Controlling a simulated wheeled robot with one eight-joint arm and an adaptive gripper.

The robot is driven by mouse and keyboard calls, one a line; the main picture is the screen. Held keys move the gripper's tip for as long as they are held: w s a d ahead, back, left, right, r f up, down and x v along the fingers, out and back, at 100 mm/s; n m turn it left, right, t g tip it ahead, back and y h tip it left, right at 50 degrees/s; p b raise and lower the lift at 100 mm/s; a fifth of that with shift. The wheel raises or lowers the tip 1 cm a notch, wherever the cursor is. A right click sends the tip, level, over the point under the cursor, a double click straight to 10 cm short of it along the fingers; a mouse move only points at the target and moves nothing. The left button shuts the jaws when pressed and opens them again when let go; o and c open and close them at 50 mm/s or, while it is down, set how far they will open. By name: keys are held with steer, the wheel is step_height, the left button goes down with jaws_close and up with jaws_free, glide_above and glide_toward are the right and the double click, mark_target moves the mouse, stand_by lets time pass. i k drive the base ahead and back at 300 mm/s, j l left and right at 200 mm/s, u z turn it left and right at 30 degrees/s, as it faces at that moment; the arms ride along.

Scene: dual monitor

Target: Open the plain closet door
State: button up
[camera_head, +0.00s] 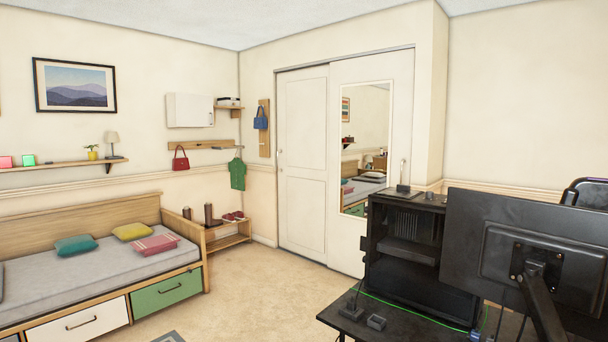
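The plain closet door (304,145) is a white paneled door in the far wall, left of the mirrored closet door (372,66). The two doors stand side by side under one track and cover the closet opening. No gap shows at the plain door's left edge. A small dark mark there, about halfway up, may be a handle, but it is too small to tell. My gripper is not in view.
A black desk (400,331) with a computer case (390,238) and a monitor (520,255) blocks the near right. A bed (100,283) stands at left. A shoe rack (229,240) is left of the closet. The carpet (255,285) between bed and desk is clear.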

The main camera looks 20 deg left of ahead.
mark_target(302, 95)
steer(key=i+j+u, duration=0.35)
steer(key=j+u, duration=0.15)
steer(key=i+j+u, duration=0.3)
steer(key=j+u, duration=0.2)
steer(key=i+j+u, duration=0.25)
steer(key=u, duration=0.25)
steer(key=i+j+u, duration=0.1)
steer(key=i+u, duration=0.4)
steer(key=i+j+z, duration=0.1)
steer(key=i, duration=0.5)
steer(key=i+j+z, duration=0.1)
steer(key=i, duration=0.45)
steer(key=i+l+z, duration=0.15)
steer(key=i+z, duration=0.15)
steer(key=i, duration=0.45)
steer(key=i+z, duration=0.3)
steer(key=i, duration=0.45)
steer(key=i+j+z, duration=0.15)
steer(key=i+z, duration=0.15)
steer(key=i, duration=0.45)
